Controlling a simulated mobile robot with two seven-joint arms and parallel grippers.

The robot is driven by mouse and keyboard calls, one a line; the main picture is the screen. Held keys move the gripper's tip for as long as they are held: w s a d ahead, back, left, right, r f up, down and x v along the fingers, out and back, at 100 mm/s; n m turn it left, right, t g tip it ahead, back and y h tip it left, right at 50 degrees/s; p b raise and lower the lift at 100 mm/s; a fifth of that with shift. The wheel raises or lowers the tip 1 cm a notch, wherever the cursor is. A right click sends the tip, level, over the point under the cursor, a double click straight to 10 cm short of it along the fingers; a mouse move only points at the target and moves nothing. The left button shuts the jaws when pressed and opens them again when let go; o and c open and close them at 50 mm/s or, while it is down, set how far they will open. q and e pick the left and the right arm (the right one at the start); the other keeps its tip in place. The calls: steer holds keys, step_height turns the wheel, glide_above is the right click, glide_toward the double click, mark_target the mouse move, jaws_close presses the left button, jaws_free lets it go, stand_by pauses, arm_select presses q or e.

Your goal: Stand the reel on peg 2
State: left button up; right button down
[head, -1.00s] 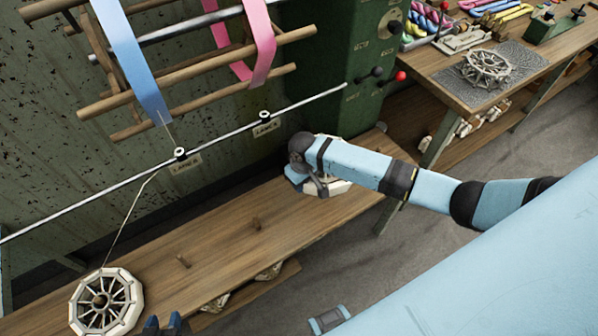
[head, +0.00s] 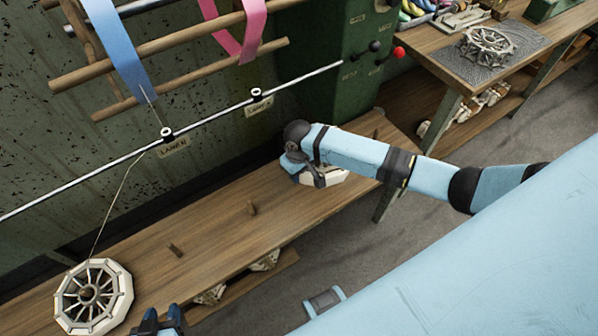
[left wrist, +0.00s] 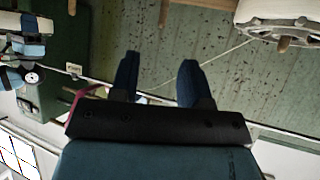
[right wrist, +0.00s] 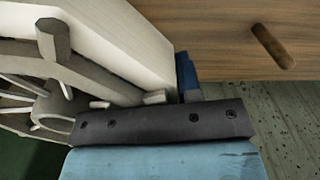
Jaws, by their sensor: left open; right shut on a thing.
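The reel (head: 325,178), a pale many-sided wheel, is in my right gripper (head: 300,165) near the bench's right end. In the right wrist view the reel (right wrist: 110,40) fills the left side, with one finger seen beside its rim; the other finger is hidden. The reel looks clear of the pegs. Two bare wooden pegs, a left one (head: 175,250) and a middle one (head: 251,208), stand on the bench. No peg numbers are readable. My left gripper (head: 160,322) is open and empty by the bench's front edge; its fingers show apart in the left wrist view (left wrist: 158,80).
Another reel (head: 93,297) sits at the bench's left end, with a thread up to a guide (head: 167,134) on the metal rod. The bench top (head: 215,235) is clear around the bare pegs. A side table (head: 440,65) holds a further reel (head: 487,46) on a grey mat.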

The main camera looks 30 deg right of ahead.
mark_target(299, 194)
steer(key=shift+f+b, duration=1.2)
steer(key=shift+b, duration=0.1)
steer(key=shift+f+b, duration=0.4)
steer(key=shift+b, duration=0.15)
steer(key=shift+f+b, duration=0.45)
steer(key=shift+b, duration=0.1)
steer(key=shift+f, duration=0.25)
steer(key=shift+f+b, duration=0.5)
steer(key=shift+f, duration=1.2)
arm_select(q)
steer(key=shift+w+d+f, duration=0.15)
steer(key=shift+d+f, duration=0.05)
steer(key=shift+f, duration=0.85)
steer(key=shift+w+d+f, duration=0.15)
steer(key=shift+f, duration=0.9)
arm_select(e)
steer(key=shift+f, duration=0.55)
arm_select(q)
steer(key=shift+d+n, duration=0.15)
steer(key=shift+n, duration=0.15)
arm_select(e)
steer(key=shift+f, duration=0.1)
